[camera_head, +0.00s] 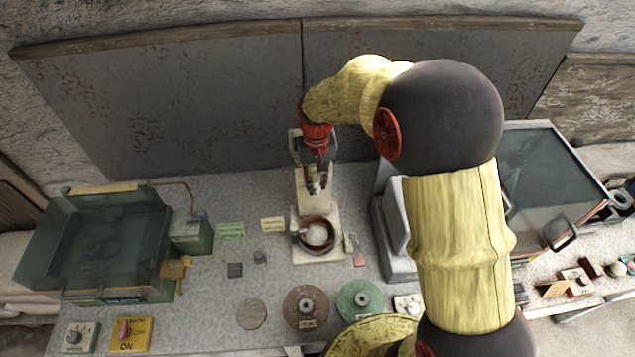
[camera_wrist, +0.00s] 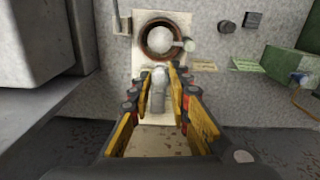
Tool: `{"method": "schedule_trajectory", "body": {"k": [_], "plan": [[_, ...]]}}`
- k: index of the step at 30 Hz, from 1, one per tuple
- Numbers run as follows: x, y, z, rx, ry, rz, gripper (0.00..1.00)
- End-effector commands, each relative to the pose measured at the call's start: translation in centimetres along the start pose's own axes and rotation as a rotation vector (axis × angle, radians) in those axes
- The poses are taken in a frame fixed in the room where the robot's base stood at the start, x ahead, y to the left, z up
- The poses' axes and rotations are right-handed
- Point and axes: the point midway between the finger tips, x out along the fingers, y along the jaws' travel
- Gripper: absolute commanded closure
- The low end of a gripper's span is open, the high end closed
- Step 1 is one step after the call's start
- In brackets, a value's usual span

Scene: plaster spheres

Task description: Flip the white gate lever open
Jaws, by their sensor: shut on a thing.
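A cream stand (camera_head: 312,190) stands at the back middle of the bench, with a brown bowl (camera_head: 317,234) at its front that holds a white sphere (camera_wrist: 159,39). A pale, rounded piece that looks like the white gate lever (camera_wrist: 157,90) rises between my fingers, behind the bowl. My gripper (camera_head: 318,181) reaches down from above, and its fingertips (camera_wrist: 158,80) are closed around this piece. The fingers hide part of it, so its exact angle is unclear. A small pale knob (camera_wrist: 189,45) on a short arm sits at the bowl's rim.
A green glass-topped case (camera_head: 95,240) stands at the left. A grey block (camera_head: 393,235) stands close to the right of the stand. Round discs (camera_head: 305,307) and switch boxes (camera_head: 131,333) lie along the front. Grey panels (camera_head: 200,100) rise close behind.

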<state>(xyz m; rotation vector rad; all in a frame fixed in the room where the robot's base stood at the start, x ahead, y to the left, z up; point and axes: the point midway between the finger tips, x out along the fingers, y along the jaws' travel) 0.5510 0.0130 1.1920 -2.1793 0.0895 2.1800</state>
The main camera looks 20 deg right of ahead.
Motion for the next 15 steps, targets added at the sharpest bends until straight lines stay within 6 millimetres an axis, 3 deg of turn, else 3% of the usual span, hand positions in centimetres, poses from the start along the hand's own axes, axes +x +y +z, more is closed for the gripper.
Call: {"method": "schedule_trajectory", "body": {"k": [5,6,15], "plan": [[-0.01,-0.05,-0.02,0.0,0.001,-0.001,1.0],[-0.02,-0.05,-0.02,0.0,0.001,-0.001,0.79],[-0.02,-0.04,-0.01,-0.001,0.0,-0.001,0.62]]}}
